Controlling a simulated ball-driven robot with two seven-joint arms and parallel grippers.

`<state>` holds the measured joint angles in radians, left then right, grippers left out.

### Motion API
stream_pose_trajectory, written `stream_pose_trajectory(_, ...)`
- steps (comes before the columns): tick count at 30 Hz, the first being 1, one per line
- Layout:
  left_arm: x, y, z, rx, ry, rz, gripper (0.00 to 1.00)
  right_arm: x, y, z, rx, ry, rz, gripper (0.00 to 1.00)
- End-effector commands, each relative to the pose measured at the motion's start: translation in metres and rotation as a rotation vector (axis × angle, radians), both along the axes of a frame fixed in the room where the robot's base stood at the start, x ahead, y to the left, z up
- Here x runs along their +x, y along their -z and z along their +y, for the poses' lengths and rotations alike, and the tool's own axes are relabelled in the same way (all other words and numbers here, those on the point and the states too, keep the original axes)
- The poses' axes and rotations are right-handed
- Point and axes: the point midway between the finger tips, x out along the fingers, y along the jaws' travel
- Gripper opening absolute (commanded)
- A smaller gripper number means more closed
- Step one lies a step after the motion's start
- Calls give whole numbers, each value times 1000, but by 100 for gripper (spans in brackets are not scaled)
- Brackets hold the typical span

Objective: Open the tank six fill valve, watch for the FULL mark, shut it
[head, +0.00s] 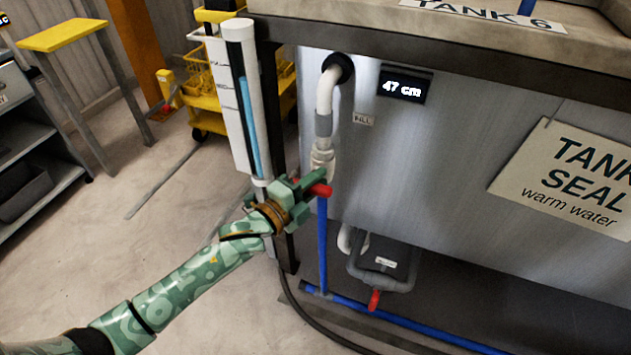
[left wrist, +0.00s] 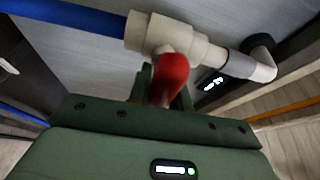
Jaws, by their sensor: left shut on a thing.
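The tank six fill valve (head: 322,160) is a pale fitting between a white elbow pipe and a blue pipe; it also shows in the left wrist view (left wrist: 160,32). My left gripper (head: 306,190) is shut on its red handle (head: 322,189), which shows between the fingers in the left wrist view (left wrist: 170,76). The handle appears to lie across the blue pipe. The sight tube (head: 240,35) holds a blue column (head: 250,125) reaching its upper part. The scale's marks are too small to read. The display (head: 404,86) reads 47 cm. My right gripper is out of view.
A second red-handled valve (head: 374,300) sits low by a grey fitting under the tank. A blue pipe (head: 400,323) and a black hose run along the floor. A yellow cart (head: 205,100) stands behind the tube. Open floor lies left.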

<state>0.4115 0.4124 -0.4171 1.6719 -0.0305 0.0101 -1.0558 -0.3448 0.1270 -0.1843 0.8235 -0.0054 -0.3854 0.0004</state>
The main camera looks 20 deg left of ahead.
Motion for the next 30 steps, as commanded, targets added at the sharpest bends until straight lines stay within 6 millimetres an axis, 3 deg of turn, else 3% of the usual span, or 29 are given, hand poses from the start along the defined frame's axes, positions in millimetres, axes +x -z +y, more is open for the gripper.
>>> stream_pose_trajectory(30,-1,-3,2,-916,-3,38,0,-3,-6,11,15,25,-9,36)
